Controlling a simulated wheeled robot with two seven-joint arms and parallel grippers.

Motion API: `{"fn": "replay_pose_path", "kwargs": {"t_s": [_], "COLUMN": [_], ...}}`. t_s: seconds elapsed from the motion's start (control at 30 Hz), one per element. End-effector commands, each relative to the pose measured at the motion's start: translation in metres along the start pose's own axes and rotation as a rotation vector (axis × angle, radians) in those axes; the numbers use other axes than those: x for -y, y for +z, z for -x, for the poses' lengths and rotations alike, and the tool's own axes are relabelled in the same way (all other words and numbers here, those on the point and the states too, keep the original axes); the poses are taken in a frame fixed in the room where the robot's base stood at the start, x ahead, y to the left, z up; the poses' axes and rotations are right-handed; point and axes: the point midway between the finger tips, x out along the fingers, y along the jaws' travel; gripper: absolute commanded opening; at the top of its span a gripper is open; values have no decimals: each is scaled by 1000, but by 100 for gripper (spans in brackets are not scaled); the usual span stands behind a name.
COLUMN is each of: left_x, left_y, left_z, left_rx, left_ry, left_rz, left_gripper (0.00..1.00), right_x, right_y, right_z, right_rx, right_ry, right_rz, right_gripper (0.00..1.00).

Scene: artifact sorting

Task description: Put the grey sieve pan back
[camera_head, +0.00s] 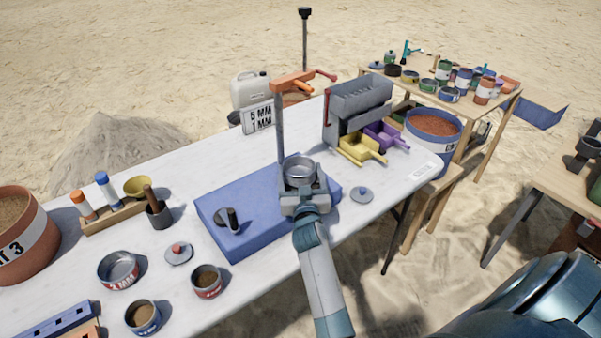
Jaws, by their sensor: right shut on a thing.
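A round grey pan (299,165) sits at the tip of my right gripper (303,187), over the far right part of the blue mat (218,212). The right gripper is shut on it; the fingers are largely hidden by the gripper body. I cannot tell whether the pan's underside touches anything. A grey box-shaped unit (357,97) stands behind and to the right, with a yellow pan (358,149) and a purple pan (384,134) at its front. My left gripper is not in view.
An orange-topped post (280,130) rises just behind the pan. A grey lid (362,195) lies to the right. A black-handled tool (231,219) stands on the mat. The white table (405,185) has bare room at right.

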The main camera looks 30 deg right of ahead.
Motion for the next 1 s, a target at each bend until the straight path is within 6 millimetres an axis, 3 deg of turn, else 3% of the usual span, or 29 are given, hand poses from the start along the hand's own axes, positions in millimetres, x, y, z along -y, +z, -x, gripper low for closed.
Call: {"fn": "replay_pose_path", "kwargs": {"t_s": [0.33,0.37,0.4,0.43,0.77,1.0], "left_x": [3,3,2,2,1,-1], "left_y": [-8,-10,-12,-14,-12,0], "left_z": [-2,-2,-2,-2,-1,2], "left_rx": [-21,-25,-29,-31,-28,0], "left_ry": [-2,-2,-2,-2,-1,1], "left_rz": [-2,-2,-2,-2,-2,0], "left_gripper": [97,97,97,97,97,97], "right_x": [0,0,0,0,0,0], "right_y": [3,3,3,3,2,-2], "right_z": [0,0,0,0,0,0], "right_rx": [-1,0,0,0,0,0], "right_ry": [0,0,0,0,0,0], "right_rz": [0,0,0,0,0,0], "right_gripper": [49,85,94,96,96,96]}}
